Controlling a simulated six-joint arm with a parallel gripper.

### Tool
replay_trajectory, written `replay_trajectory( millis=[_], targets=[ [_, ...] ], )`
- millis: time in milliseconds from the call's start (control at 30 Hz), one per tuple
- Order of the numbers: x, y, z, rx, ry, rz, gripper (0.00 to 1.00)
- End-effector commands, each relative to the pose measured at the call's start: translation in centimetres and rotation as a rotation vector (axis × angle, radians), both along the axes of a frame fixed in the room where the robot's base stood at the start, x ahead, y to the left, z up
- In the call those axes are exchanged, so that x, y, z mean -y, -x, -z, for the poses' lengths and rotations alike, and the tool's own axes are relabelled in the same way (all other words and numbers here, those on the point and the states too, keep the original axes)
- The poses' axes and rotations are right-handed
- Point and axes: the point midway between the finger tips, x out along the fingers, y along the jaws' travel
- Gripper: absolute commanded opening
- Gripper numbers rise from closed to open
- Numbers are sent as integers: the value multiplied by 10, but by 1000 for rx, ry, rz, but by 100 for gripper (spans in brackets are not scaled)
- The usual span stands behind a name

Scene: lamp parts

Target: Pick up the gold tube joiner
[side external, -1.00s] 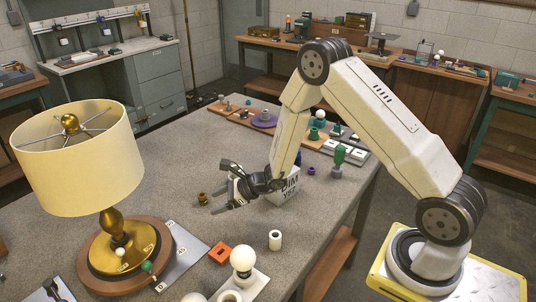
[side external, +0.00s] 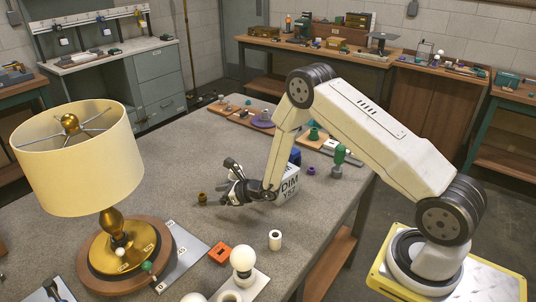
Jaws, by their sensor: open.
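The gold tube joiner (side external: 202,198) looks like a small, dark brass-coloured cylinder standing on the grey table, left of the white dimmer box. My gripper (side external: 222,184) is open, with its fingers pointing left towards the joiner. A narrow gap shows between the fingers and the joiner, and nothing is seen between the jaws. The exact height of the fingers above the table is hard to tell.
A white printed box (side external: 287,187) stands right behind my wrist. The lamp (side external: 80,160) stands at the left. An orange block (side external: 220,253), a white cylinder (side external: 275,240) and a bulb (side external: 243,260) are in front. The table is clear behind the joiner.

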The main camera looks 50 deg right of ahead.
Motion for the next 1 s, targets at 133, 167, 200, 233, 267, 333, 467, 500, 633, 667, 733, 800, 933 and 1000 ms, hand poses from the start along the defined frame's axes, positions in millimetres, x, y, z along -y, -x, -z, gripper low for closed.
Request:
replay_trajectory(
  millis=[133, 167, 200, 233, 267, 333, 467, 500, 633, 667, 733, 800, 933, 1000],
  targets=[
    [-2, -4, 2, 0, -1, -1, 79],
    [-2, -4, 2, 0, -1, -1, 79],
    [-2, -4, 2, 0, -1, -1, 79],
    [-2, -4, 2, 0, 0, -1, 79],
    [-2, -4, 2, 0, 0, -1, 79],
    [-2, -5, 3, 0, 0, -1, 79],
    [-4, -11, 5, 1, 0, -1, 79],
    [-5, -13, 6, 1, 0, -1, 79],
    [-8, -23, 11, 0, 1, -1, 79],
    [-9, -26, 12, 1, 0, -1, 79],
    [-11, -32, 15, 0, 0, -1, 79],
    [-14, -37, 17, 0, 0, -2, 79],
    [-16, -45, 21, 0, 0, -2, 79],
    [-17, -47, 22, -1, 0, -1, 79]
  ],
)
